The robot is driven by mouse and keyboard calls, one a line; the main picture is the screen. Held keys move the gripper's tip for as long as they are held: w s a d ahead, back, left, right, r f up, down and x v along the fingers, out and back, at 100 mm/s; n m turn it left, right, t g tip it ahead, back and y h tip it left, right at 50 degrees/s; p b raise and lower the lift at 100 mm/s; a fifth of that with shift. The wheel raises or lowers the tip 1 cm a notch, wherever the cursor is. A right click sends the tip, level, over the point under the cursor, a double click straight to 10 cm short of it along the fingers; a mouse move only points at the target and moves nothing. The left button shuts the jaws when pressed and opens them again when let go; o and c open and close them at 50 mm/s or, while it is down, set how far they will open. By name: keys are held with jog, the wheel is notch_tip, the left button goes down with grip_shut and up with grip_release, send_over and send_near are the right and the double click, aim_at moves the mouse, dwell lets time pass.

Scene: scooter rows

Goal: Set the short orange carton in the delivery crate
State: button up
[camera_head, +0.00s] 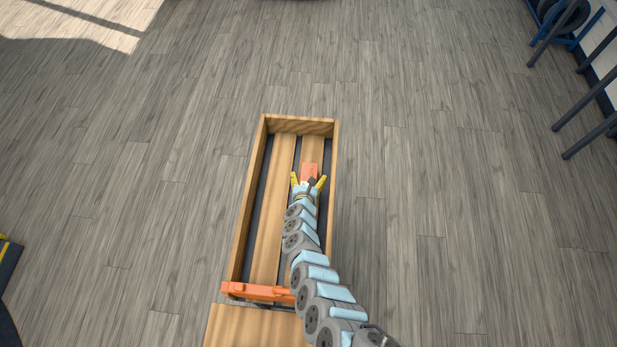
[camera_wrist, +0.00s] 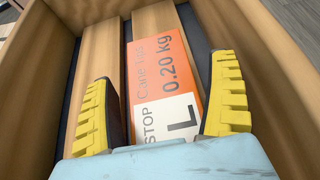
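An orange carton (camera_head: 310,169) lies in the far part of a long wooden crate (camera_head: 243,215), on the right-hand floor slat. My gripper (camera_head: 308,181) is inside the outline of the crate, at the near end of the carton. In the wrist view its yellow fingers (camera_wrist: 165,105) are spread, one on each side of the carton. I cannot tell whether they touch it. The frames do not show whether this crate is the delivery crate.
An orange bar (camera_head: 255,290) crosses the crate's near end, with a wooden board (camera_head: 250,325) in front of it. Dark posts (camera_head: 585,125) stand at the upper right.

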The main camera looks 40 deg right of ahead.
aim_at(308, 177)
jog(key=shift+r, duration=0.15)
jog(key=shift+r+p, duration=0.15)
jog(key=shift+p, duration=0.15)
jog(key=shift+p+v, duration=0.55)
jog(key=shift+v, duration=2.5)
jog(key=shift+s+a+r, duration=0.15)
jog(key=shift+s+a, duration=0.2)
jog(key=shift+a, duration=0.2)
jog(key=v, duration=0.4)
jog(key=shift+s+a+r+p, duration=0.1)
jog(key=shift+s+a+p, duration=0.1)
jog(key=shift+p, duration=0.1)
jog(key=shift+d, duration=0.1)
